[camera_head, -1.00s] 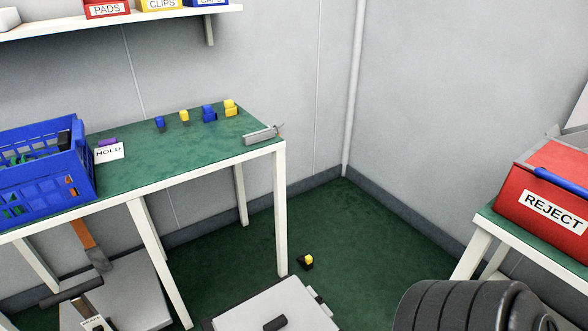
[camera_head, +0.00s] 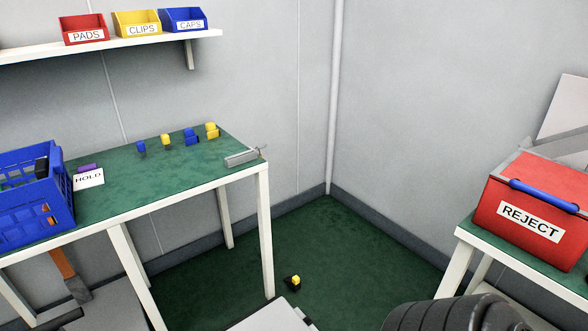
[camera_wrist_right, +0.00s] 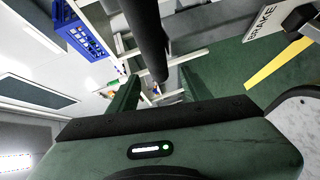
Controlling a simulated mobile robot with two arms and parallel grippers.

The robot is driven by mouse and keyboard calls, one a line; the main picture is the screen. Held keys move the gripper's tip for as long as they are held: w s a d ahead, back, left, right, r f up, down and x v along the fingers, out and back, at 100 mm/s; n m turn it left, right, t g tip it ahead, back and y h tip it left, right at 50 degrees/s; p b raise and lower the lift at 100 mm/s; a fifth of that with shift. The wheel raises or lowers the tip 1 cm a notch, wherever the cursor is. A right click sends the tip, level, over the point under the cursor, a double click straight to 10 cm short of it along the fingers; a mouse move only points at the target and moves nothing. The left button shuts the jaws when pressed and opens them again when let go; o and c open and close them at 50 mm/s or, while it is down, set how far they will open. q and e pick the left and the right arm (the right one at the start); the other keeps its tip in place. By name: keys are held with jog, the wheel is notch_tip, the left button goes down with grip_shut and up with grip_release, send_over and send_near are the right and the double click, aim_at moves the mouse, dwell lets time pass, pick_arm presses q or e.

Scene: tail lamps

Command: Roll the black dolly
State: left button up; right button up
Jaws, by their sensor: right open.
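I cannot pick out the black dolly with certainty in either view. A white BRAKE label (camera_wrist_right: 268,22) is at the upper right there, near a yellow floor stripe (camera_wrist_right: 283,62). In the head view, a white flat-topped thing (camera_head: 272,318) is cut off at the bottom edge. My left gripper is not in view.
The green-topped bench (camera_head: 140,180) stands at left with a blue crate (camera_head: 40,205) and small blue and yellow blocks. A red REJECT box (camera_head: 530,205) is on the right table. A small black-and-yellow piece (camera_head: 293,282) lies on the green floor, which is otherwise open towards the corner.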

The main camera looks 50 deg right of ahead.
jog(key=v, duration=0.2)
jog(key=shift+s+d, duration=0.2)
jog(key=shift+s, duration=0.05)
dwell(0.4)
